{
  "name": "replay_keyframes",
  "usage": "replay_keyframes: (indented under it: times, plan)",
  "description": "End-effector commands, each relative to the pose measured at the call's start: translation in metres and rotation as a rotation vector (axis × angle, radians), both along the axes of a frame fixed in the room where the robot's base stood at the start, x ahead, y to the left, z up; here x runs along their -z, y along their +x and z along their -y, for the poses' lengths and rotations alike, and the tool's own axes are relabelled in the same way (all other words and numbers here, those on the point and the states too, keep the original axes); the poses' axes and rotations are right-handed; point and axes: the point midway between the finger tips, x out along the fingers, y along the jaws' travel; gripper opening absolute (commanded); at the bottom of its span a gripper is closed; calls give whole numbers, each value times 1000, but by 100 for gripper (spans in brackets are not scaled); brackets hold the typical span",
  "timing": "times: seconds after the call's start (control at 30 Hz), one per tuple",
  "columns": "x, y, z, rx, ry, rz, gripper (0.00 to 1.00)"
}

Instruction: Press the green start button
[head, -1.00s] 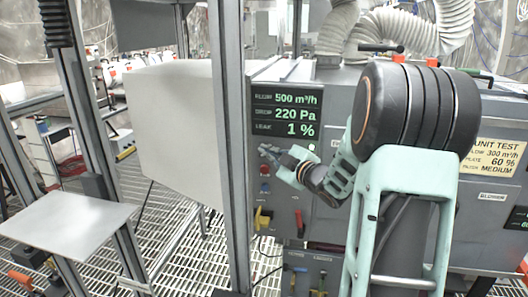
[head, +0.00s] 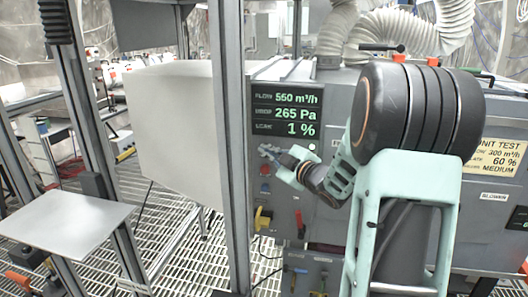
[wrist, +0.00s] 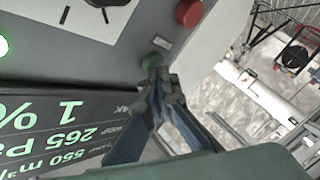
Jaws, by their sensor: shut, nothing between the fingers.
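The green start button (wrist: 152,60) is on the grey panel in the wrist view, next to a small label. My gripper (wrist: 160,80) is shut and empty, with its fingertips right at the button and covering part of it. I cannot tell for sure whether they touch or press it. In the head view my gripper (head: 264,150) is at the panel just under the display, and the green button is hidden behind it.
A red button (wrist: 188,12) sits beside the green one. The display (head: 287,112) reads 550 m³/h, 265 Pa and 1 %. A lit lamp (head: 312,146) is below it. A metal post (head: 230,150) stands close left of my gripper.

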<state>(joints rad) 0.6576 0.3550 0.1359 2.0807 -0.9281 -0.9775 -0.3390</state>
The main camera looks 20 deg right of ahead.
Motion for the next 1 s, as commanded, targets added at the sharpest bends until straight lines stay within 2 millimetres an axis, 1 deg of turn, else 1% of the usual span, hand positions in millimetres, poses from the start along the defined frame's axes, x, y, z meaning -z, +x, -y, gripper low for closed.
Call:
replay_keyframes:
  times: [0.07,0.53,0.67,1.0]
  plan:
    - [3,-7,-3,3,0,-3,0]
    - [2,-44,-30,-1,-1,-1,0]
    - [2,-48,-32,0,1,-2,0]
    - [1,-48,-32,-1,1,-2,0]
